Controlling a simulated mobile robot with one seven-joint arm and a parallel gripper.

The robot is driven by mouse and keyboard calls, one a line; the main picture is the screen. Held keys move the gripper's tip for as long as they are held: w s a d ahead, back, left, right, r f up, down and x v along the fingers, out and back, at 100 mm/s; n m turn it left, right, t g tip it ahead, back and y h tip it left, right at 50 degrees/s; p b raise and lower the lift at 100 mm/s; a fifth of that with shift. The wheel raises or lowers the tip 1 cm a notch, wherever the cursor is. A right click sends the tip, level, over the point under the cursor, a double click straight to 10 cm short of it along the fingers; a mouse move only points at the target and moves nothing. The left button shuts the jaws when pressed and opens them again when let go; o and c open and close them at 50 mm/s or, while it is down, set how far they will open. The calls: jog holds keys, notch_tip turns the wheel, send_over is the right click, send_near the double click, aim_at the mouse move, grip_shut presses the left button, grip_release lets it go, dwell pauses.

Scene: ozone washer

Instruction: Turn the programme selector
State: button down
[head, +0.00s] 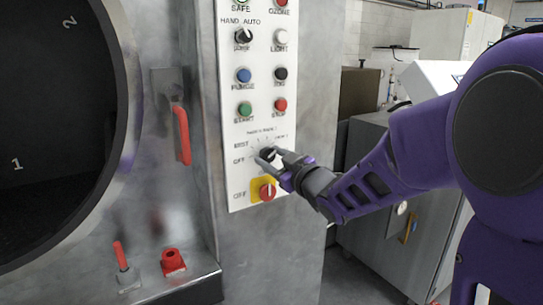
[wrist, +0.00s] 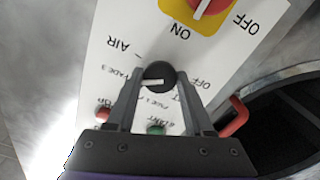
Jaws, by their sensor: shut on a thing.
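The programme selector is a round black knob with a white pointer line, low on the white control panel (head: 233,183). It shows in the head view (head: 267,154) and upside down in the wrist view (wrist: 158,76). Printed position labels surround it. My gripper (head: 266,158) reaches in from the right. In the wrist view my gripper's two fingers (wrist: 157,84) stand on either side of the knob, shut on it. The fingers cover part of the labels. In the wrist view the white line lies nearly level across the knob.
A red switch on a yellow plate (head: 256,196) sits just below the selector. Buttons, including green (head: 245,109) and red (head: 280,105), sit above it. A red-handled lever (head: 182,135) and the large round drum opening (head: 55,120) are to the left.

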dwell(0.5)
jog(key=shift+c, duration=1.5)
grip_release()
jog(key=shift+s, duration=0.1)
